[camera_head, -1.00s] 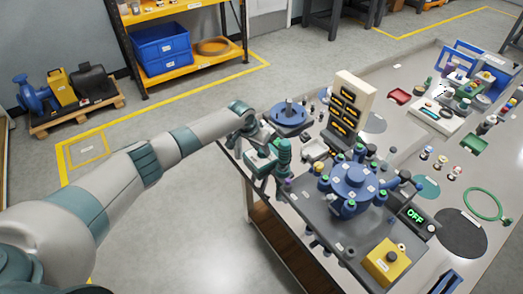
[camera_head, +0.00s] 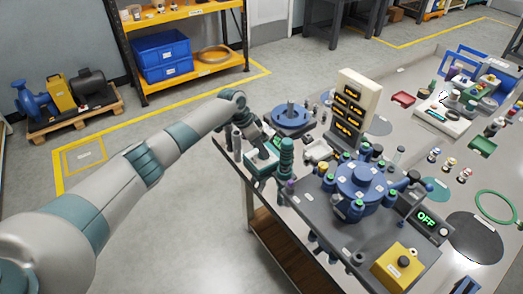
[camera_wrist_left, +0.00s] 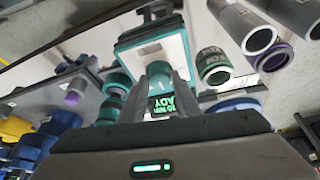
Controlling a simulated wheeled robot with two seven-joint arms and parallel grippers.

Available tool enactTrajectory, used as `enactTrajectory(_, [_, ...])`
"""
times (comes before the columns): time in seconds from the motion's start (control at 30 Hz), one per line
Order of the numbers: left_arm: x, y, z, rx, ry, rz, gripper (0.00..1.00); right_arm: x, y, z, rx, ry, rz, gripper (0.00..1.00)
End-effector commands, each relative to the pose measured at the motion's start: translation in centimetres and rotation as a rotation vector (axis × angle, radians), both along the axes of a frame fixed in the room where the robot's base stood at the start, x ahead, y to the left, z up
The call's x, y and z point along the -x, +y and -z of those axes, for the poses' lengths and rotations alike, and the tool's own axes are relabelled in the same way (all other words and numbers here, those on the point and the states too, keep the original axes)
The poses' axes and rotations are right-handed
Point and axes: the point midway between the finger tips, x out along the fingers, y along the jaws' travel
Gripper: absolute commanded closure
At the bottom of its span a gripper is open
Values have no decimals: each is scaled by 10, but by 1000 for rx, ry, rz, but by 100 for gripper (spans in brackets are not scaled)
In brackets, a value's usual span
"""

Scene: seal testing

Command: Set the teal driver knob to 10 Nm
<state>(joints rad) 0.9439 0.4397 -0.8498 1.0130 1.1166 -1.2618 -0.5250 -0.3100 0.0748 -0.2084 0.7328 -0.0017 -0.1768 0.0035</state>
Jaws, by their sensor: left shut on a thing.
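The teal driver station (camera_head: 262,165) sits at the left edge of the table, beside a ribbed green cylinder (camera_head: 286,152). My left gripper (camera_head: 259,142) reaches down to it from above. In the left wrist view, the two fingers of my left gripper (camera_wrist_left: 159,76) are shut on the teal knob (camera_wrist_left: 155,67), in front of the teal housing (camera_wrist_left: 125,50). A small dark display (camera_wrist_left: 161,106) between the fingers shows green text, upside down, that reads "10 Nm" and part of a word ending in "ADY". The fingers partly hide the knob and display. My right gripper is not in view.
A blue round fixture (camera_head: 360,183) stands right of the station, with a cream panel (camera_head: 354,105) of lit displays behind it. A display (camera_head: 427,219) reads OFF. A yellow box (camera_head: 398,265) stands at the front. Several tubes (camera_wrist_left: 245,30) are close to the gripper.

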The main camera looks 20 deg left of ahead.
Motion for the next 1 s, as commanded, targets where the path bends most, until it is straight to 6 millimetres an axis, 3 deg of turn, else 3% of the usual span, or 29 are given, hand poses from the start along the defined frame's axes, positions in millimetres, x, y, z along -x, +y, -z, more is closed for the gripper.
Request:
enactTrajectory(0.27, [0,0,0,0,1,0,93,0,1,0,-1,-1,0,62])
enactTrajectory(0.3, [0,0,0,0,1,0,69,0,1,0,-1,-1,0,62])
enactTrajectory(0.37, [0,0,0,-1,1,0,54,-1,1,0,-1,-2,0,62])
enactTrajectory(0.4, [0,0,0,-1,1,0,53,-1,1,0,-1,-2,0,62])
enactTrajectory(0.77, [0,1,-2,0,0,0,53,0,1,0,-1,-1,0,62])
enactTrajectory(1.0, [4,6,-18,0,-2,1,53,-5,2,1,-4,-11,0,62])
